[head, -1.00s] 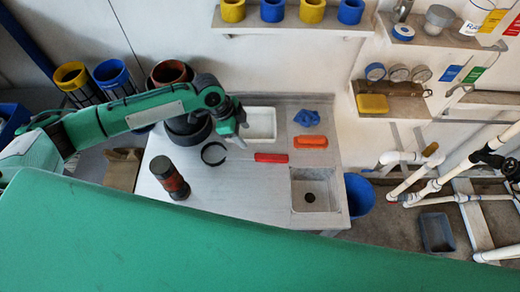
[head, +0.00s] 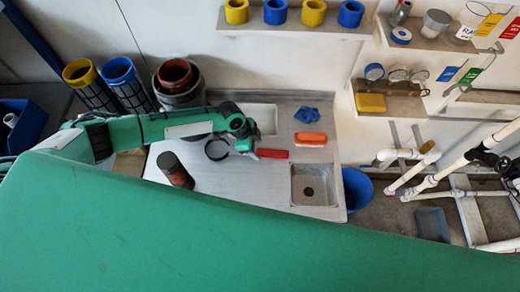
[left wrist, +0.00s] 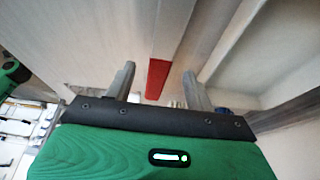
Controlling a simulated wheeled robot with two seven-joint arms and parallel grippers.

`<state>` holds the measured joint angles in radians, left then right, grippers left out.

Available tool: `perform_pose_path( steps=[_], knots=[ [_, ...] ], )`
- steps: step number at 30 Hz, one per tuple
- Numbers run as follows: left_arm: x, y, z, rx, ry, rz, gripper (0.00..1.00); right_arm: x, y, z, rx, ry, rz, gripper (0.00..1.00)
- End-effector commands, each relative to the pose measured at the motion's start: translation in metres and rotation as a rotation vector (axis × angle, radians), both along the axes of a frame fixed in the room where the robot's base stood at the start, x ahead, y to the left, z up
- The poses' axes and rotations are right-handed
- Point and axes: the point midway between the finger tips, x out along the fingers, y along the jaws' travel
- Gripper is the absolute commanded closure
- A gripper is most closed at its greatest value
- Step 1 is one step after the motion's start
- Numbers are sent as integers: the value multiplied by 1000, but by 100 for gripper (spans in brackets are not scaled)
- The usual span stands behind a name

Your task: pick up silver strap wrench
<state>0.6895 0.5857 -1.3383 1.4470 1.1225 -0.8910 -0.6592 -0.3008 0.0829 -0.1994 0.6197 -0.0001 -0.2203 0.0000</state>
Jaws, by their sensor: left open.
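On the grey worktop lie a dark round loop (head: 216,149) and, to its right, a red bar (head: 273,153) in line with it. They look like the strap and grip of the strap wrench; a silver part joining them cannot be made out. My left gripper (head: 247,150) is open, between the loop and the red bar's left end in the head view. The left wrist view shows the red bar (left wrist: 161,70) between its spread fingers (left wrist: 158,86), not gripped. My right gripper is out of view.
An orange block (head: 310,140) and blue item (head: 307,115) lie to the right. A sink (head: 297,190) is at the front right. A white tray (head: 265,118) lies behind my left gripper.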

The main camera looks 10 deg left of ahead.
Motion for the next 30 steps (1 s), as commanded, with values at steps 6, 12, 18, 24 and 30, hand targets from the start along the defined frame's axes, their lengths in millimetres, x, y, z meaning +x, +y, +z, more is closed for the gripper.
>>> perform_pose_path(
  steps=[6, 12, 18, 24, 30],
  knots=[
    [1, -7, -16, 0, 1, 1, 46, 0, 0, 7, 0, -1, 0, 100],
    [1, -7, -19, 1, 0, 0, 46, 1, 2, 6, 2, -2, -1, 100],
    [1, -7, -19, 0, 0, 0, 71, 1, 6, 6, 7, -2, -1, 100],
    [2, -8, -18, -1, 0, 0, 100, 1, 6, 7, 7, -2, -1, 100],
    [2, -8, -18, -1, -1, 0, 100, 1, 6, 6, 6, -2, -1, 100]
  ],
)
